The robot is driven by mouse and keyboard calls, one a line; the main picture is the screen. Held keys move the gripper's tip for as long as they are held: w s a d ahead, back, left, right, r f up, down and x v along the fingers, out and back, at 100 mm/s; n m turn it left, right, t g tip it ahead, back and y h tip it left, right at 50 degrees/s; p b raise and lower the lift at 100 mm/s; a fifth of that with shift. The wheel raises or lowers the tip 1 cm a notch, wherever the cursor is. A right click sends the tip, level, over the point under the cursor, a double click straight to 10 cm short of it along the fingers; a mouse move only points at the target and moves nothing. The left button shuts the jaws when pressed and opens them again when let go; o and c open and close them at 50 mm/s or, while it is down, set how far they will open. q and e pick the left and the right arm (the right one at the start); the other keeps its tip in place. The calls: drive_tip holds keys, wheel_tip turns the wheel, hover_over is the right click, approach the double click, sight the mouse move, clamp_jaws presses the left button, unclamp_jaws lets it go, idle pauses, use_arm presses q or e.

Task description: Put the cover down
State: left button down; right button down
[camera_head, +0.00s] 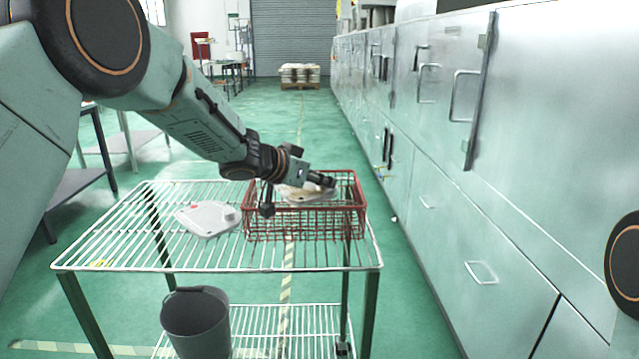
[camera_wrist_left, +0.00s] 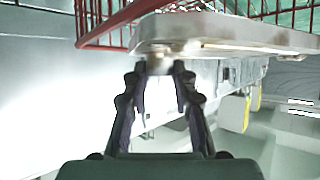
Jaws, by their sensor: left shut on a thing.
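My left gripper (camera_head: 297,194) is at the red wire basket (camera_head: 350,222) on the rack. It is shut on a pale metal cover (camera_head: 312,196), which shows at the basket's opening, partly hidden by the gripper. In the left wrist view, the fingers (camera_wrist_left: 163,78) close on a small round boss of the cover (camera_wrist_left: 235,34), and the red basket wires (camera_wrist_left: 95,22) show beyond the plate. I cannot tell whether the cover touches the basket. A second, similar pale cover (camera_head: 205,220) lies flat on the rack, left of the basket. My right gripper is not in view.
The wire-shelf rack (camera_head: 215,262) has free room in front of and left of the second cover. A grey bucket (camera_head: 196,322) stands low under the top shelf. Large metal cabinets (camera_head: 540,170) line the right side. A dark table (camera_head: 85,180) stands behind at left.

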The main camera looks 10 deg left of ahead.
use_arm(q)
drive_tip(key=c, duration=1.5)
unclamp_jaws()
drive_tip(key=shift+a, duration=0.1)
drive_tip(key=o, duration=0.3)
drive_tip(key=shift+s, duration=0.1)
drive_tip(key=shift+o, duration=0.6)
drive_tip(key=p+v, duration=0.3)
drive_tip(key=v, duration=0.9)
